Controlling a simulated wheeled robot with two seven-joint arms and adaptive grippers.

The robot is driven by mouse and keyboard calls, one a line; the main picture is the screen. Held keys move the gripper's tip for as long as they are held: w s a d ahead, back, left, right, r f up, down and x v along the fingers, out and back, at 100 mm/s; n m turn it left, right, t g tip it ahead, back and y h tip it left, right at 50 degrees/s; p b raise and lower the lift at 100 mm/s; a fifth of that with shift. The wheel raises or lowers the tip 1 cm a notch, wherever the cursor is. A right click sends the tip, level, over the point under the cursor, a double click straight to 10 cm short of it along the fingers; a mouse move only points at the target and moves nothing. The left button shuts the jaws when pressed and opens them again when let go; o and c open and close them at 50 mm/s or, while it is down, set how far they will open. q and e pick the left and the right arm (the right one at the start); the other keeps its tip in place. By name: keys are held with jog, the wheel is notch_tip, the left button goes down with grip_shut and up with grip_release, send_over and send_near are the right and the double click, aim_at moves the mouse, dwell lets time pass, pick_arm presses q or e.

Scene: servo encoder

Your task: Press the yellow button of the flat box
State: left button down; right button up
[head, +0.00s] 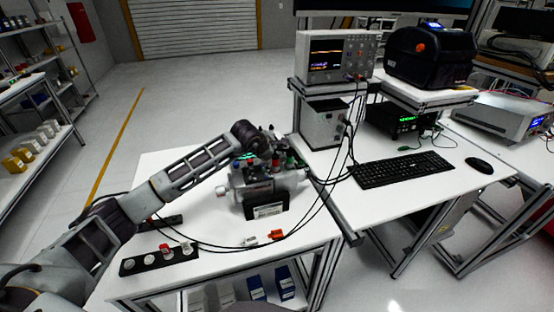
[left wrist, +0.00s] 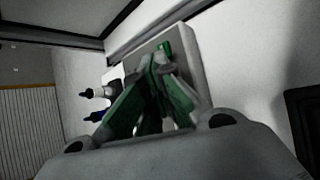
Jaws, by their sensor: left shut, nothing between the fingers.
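My left gripper (head: 270,150) reaches over a grey device (head: 265,187) on the near white table in the head view. In the left wrist view its green fingers (left wrist: 158,62) come together at the tips, with nothing held. Behind the fingertips lies a pale grey flat box (left wrist: 194,52), partly covered by them. I cannot make out a yellow button; the fingers may hide it. Whether the fingertips touch the box cannot be told. My right gripper is out of view.
A black strip with several round knobs (head: 160,258) lies at the table's front left. Black cables run right of the grey device, near an orange connector (head: 277,234). The right bench holds a keyboard (head: 402,169) and an oscilloscope (head: 335,56).

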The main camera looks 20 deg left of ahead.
pick_arm(q)
jog(key=shift+r, duration=0.8)
dwell(0.4)
jog(key=shift+r+p, duration=1.15)
jog(key=shift+r, duration=1.35)
